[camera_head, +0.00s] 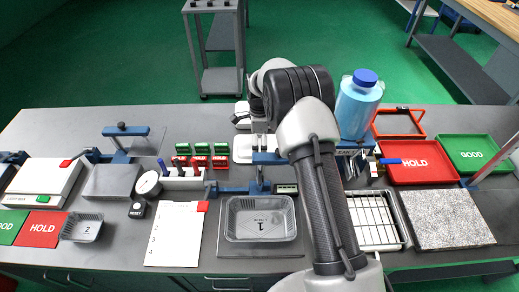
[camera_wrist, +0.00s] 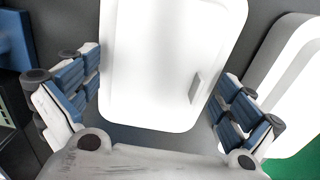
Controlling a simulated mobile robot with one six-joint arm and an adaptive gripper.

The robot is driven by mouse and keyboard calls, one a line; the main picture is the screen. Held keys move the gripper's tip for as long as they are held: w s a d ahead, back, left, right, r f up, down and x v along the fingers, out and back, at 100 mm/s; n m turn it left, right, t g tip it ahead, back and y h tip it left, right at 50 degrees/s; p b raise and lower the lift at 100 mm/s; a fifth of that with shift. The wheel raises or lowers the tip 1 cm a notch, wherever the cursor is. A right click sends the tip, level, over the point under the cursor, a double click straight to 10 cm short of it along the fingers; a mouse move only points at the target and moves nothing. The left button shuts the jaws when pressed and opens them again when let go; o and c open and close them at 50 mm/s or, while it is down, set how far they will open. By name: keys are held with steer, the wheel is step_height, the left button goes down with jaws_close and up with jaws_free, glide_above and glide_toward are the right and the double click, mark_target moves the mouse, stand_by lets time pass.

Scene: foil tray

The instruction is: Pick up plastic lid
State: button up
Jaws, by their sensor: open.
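The plastic lid (camera_wrist: 160,60) is a white rounded rectangle with a small raised tab, and it fills the middle of the wrist view. In the head view a white rounded piece that looks like the lid (camera_head: 241,151) lies flat on the bench, partly hidden by my gripper and arm. My gripper (camera_wrist: 163,82) is open, with one blue-padded finger on each side of the lid. I see no clear contact between the fingers and the lid. In the head view my gripper (camera_head: 259,143) is over the white piece, small and partly hidden.
A second white rounded object (camera_wrist: 298,85) stands at the right in the wrist view. A foil tray (camera_head: 231,232) marked 1 sits in front. Red and green blocks (camera_head: 200,160) are at left. A blue-capped bottle (camera_head: 357,105) stands close right of my arm.

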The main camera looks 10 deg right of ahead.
steer(key=shift+r, duration=0.1)
steer(key=c, duration=0.8)
steer(key=shift+o, duration=0.2)
